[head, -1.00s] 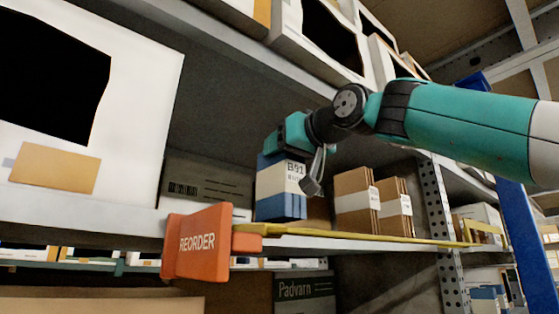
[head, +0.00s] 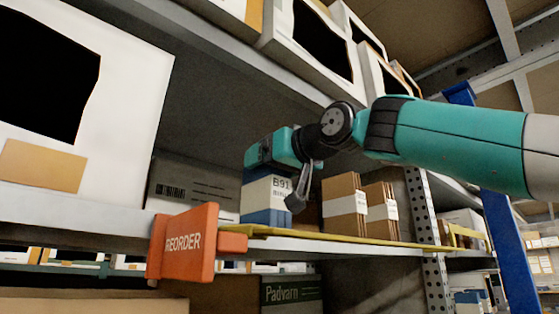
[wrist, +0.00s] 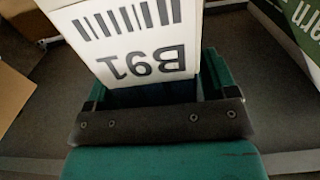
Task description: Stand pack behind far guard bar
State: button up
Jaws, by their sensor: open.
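The pack (head: 266,194) is a white and blue box marked B91. It stands upright on the shelf, behind the yellow guard bar (head: 340,238) along the shelf front; the bar hides its lower edge. My gripper (head: 280,172) is at the top of the pack, with a grey finger at its right side. In the wrist view the pack (wrist: 125,45) shows its B91 label upside down between the teal parts of my gripper (wrist: 150,90). My gripper is open; whether a finger still touches the pack cannot be told.
Brown cartons (head: 345,207) stand just right of the pack. A grey box with a barcode (head: 190,190) is at its left. An orange REORDER sign (head: 184,243) juts out at the bar's near end. A perforated upright (head: 420,210) stands at right, and a shelf is above.

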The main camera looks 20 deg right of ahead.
jog(key=b+v, duration=0.4)
jog(key=v, duration=0.8)
jog(key=shift+r, duration=0.1)
jog(key=shift+c, duration=0.2)
dwell(0.8)
